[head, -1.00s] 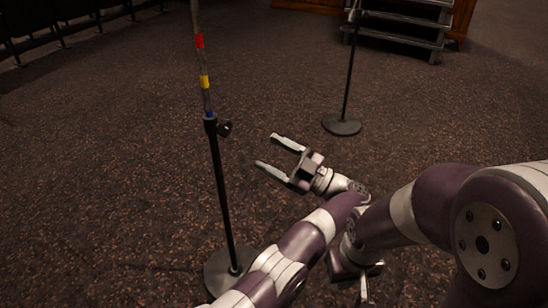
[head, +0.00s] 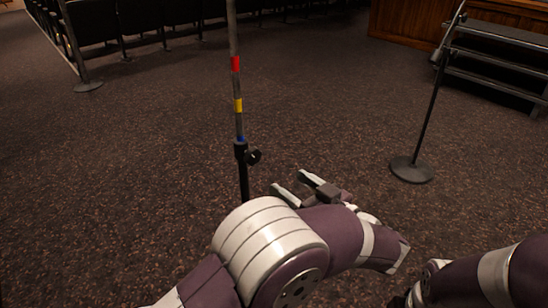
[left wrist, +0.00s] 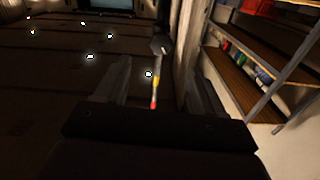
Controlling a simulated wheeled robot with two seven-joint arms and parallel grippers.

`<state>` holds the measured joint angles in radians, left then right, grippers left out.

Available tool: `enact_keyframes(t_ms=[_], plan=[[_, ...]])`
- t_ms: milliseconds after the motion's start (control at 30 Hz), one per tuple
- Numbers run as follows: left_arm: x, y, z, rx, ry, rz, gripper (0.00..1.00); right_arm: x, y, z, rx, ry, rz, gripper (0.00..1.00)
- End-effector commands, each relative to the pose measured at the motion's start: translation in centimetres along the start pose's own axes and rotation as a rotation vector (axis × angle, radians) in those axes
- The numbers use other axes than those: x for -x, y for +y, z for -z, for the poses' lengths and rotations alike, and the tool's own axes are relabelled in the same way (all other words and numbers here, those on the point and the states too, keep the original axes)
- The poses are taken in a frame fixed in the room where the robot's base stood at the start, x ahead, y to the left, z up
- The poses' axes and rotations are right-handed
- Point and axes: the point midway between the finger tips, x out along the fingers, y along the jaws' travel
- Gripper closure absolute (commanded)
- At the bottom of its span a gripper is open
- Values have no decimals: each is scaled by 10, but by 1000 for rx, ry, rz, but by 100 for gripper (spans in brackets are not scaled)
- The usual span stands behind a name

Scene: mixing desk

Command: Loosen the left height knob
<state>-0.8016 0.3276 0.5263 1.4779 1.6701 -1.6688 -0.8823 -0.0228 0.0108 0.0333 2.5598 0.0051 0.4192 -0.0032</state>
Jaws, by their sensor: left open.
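The left height knob (head: 254,157) is a small black knob on the right side of the black collar (head: 241,151) of the nearer stand. Above the collar, a thin pole (head: 236,85) carries red, yellow and blue bands. My left gripper (head: 288,181) is open and empty, to the right of the knob and lower in the picture, its fingers pointing up-left and apart from the knob. In the left wrist view, the banded pole (left wrist: 155,88) shows between the open fingers (left wrist: 160,85). The knob is not clear there. My left arm hides the stand's lower part and base.
A second stand with a round base (head: 412,169) is at the right. Dark steps (head: 500,65) stand behind it. Dark seats (head: 150,18) line the back left. The carpet (head: 110,170) left of the nearer stand is clear.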

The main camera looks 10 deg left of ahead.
Motion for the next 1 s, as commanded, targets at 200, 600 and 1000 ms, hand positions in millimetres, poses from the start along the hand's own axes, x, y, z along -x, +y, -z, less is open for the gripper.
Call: enact_keyframes(t_ms=[200, 600, 1000], plan=[[-49, 0, -6, 13, 1, 5, 31, -30, 0, -4, 0, -1, 0, 100], [-119, 1, 1, 11, 4, 0, 31, -59, 0, -7, 0, 0, 0, 100], [-121, 1, 3, 11, 4, -1, 70, -58, 0, -7, 0, 0, 0, 100]])
